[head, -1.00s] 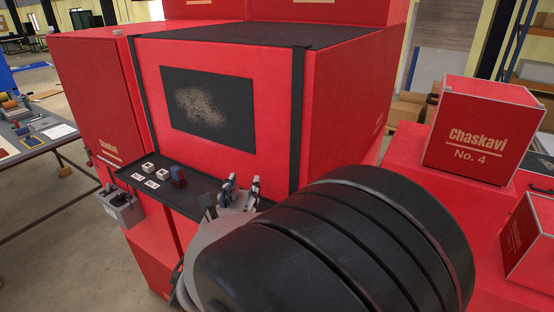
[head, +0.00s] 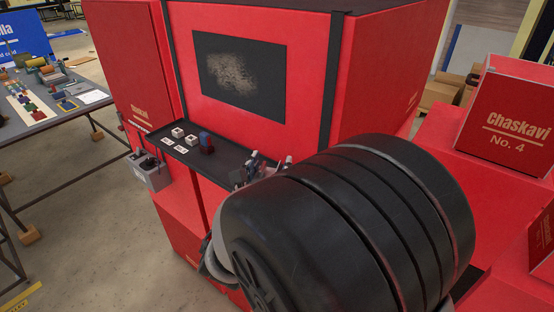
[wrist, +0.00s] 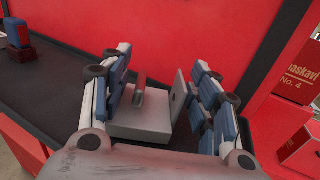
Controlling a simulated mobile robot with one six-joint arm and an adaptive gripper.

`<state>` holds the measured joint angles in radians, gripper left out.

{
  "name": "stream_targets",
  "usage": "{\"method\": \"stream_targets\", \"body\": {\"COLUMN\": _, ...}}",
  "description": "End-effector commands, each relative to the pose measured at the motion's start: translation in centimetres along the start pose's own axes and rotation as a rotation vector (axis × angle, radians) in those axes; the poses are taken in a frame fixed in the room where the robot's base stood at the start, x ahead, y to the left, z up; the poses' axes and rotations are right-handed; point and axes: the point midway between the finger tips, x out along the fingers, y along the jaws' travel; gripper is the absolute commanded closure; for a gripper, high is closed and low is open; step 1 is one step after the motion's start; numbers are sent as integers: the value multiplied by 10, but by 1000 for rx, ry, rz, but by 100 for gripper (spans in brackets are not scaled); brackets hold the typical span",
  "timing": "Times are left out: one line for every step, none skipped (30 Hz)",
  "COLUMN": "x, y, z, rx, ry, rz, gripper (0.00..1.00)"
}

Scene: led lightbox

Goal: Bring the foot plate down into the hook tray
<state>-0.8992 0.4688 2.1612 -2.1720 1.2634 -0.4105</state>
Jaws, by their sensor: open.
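A light grey piece with a flat base and an upright plate (wrist: 178,98), probably the foot plate, sits on the dark shelf in the wrist view. My gripper (wrist: 160,75) is open, with one blue-and-white finger left and one right of this piece. I cannot tell whether either finger touches it. In the head view my gripper (head: 268,166) is at the shelf's right part, and my dark arm hides the piece. A grey open box (head: 152,176), possibly the hook tray, hangs left of the shelf with dark items in it.
The dark shelf (head: 225,159) runs along the red booth under a black panel (head: 238,75). White blocks (head: 178,133) and a blue-and-red block (head: 206,143) stand on its left part. A cluttered table (head: 50,110) is at the left. Red boxes (head: 510,115) crowd the right.

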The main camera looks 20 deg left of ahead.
Motion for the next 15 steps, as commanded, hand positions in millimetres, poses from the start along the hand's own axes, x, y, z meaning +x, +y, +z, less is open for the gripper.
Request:
{"method": "stream_targets", "body": {"x": 0, "y": 0, "z": 0, "rx": 0, "ry": 0, "rz": 0, "gripper": 44}}
{"method": "stream_targets", "body": {"x": 0, "y": 0, "z": 0, "rx": 0, "ry": 0, "rz": 0, "gripper": 44}}
{"method": "stream_targets", "body": {"x": 0, "y": 0, "z": 0, "rx": 0, "ry": 0, "rz": 0, "gripper": 44}}
{"method": "stream_targets", "body": {"x": 0, "y": 0, "z": 0, "rx": 0, "ry": 0, "rz": 0, "gripper": 44}}
{"method": "stream_targets", "body": {"x": 0, "y": 0, "z": 0, "rx": 0, "ry": 0, "rz": 0, "gripper": 44}}
{"method": "stream_targets", "body": {"x": 0, "y": 0, "z": 2, "rx": 0, "ry": 0, "rz": 0, "gripper": 44}}
{"method": "stream_targets", "body": {"x": 0, "y": 0, "z": 3, "rx": 0, "ry": 0, "rz": 0, "gripper": 44}}
{"method": "stream_targets", "body": {"x": 0, "y": 0, "z": 5, "rx": 0, "ry": 0, "rz": 0, "gripper": 44}}
{"method": "stream_targets", "body": {"x": -5, "y": 1, "z": 4, "rx": 1, "ry": 0, "rz": 2, "gripper": 44}}
{"method": "stream_targets", "body": {"x": -10, "y": 1, "z": 3, "rx": 1, "ry": 0, "rz": 3, "gripper": 44}}
{"method": "stream_targets", "body": {"x": -15, "y": 2, "z": 3, "rx": 1, "ry": 0, "rz": 4, "gripper": 44}}
{"method": "stream_targets", "body": {"x": -22, "y": 2, "z": 2, "rx": 0, "ry": 1, "rz": 5, "gripper": 44}}
{"method": "stream_targets", "body": {"x": -28, "y": 2, "z": 2, "rx": 0, "ry": 0, "rz": 5, "gripper": 44}}
{"method": "stream_targets", "body": {"x": -34, "y": 2, "z": 2, "rx": 1, "ry": 0, "rz": 5, "gripper": 44}}
{"method": "stream_targets", "body": {"x": -41, "y": 2, "z": 2, "rx": 1, "ry": 0, "rz": 5, "gripper": 44}}
